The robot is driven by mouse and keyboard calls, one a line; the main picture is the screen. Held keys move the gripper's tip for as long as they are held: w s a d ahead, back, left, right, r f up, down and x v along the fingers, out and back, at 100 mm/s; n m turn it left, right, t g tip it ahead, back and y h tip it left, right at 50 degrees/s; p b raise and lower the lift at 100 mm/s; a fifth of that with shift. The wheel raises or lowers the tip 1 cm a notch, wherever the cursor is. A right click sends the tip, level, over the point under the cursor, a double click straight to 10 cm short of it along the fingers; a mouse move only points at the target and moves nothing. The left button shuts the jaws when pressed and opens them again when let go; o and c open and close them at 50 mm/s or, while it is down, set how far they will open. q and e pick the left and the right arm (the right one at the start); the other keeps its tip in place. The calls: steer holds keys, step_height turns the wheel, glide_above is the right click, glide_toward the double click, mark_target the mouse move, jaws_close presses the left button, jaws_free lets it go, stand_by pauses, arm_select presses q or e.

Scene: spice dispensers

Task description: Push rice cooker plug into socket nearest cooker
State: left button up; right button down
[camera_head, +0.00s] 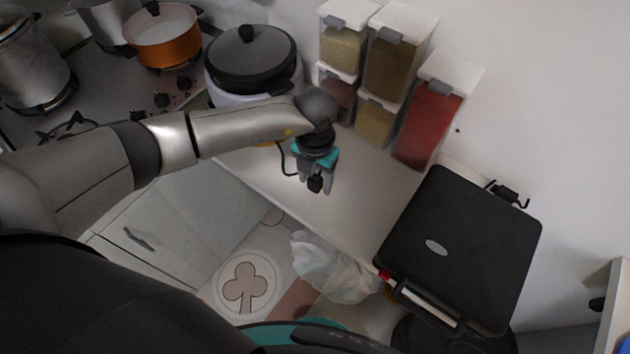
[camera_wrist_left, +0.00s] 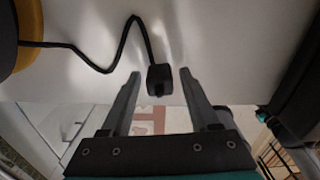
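The rice cooker (camera_head: 250,62), with a black lid and pale body, stands on the counter beside the stove. Its black plug (camera_head: 316,184) is at the fingertips of my left gripper (camera_head: 317,183), above the white counter. In the left wrist view, the plug (camera_wrist_left: 160,78) lies between the two fingertips of the left gripper (camera_wrist_left: 160,80), with a narrow gap on each side. The gripper is open around it. The black cord (camera_wrist_left: 98,68) bends away to the left. I cannot make out the socket nearest the cooker. My right gripper is not in view.
Several spice dispensers (camera_head: 436,110) stand against the wall behind the gripper. A black grill (camera_head: 462,245) sits to the right, with a black plug (camera_head: 508,193) at the wall. An orange pot (camera_head: 163,40) is on the stove. The counter (camera_head: 355,205) around the gripper is clear.

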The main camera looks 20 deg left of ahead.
arm_select(q)
jaws_close()
stand_by(0.5)
